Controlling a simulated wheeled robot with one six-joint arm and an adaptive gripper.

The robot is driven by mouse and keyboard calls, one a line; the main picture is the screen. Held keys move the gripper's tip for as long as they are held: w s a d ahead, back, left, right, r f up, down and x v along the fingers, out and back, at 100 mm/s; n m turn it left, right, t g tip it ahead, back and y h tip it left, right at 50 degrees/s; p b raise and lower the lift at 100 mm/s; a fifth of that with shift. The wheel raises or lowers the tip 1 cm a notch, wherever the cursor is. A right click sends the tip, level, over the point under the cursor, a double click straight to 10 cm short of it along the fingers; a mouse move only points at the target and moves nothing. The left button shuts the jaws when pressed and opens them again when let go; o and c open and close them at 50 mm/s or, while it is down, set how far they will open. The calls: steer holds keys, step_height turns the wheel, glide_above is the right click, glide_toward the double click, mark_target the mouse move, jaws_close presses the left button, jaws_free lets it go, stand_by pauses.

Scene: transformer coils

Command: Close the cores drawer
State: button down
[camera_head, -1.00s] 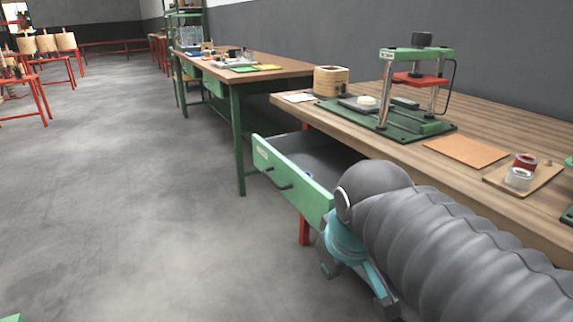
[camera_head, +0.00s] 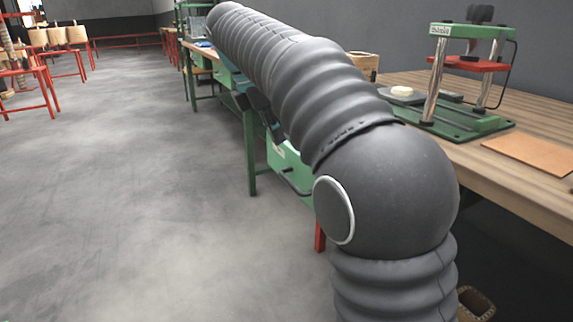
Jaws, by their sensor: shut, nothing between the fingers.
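The cores drawer's green front (camera_head: 287,165) shows in the head view, left of my arm, with a pale label and a dark handle. My arm hides its right part and its interior, so how far out it stands cannot be told. My gripper (camera_head: 264,112) shows only in part, as teal and dark pieces under the far end of my arm, just above and beyond the drawer front. It is shut with nothing held. Whether it touches the drawer cannot be told.
The wooden bench top (camera_head: 540,190) lies right of my arm, carrying a green press (camera_head: 432,90) and a brown sheet (camera_head: 530,155). A red leg (camera_head: 320,236) stands below the drawer. Another green-legged table (camera_head: 249,150) is behind.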

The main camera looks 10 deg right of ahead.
mark_target(290, 166)
steer(key=b+x, duration=0.3)
steer(key=x, duration=0.7)
steer(key=shift+w+a, duration=0.15)
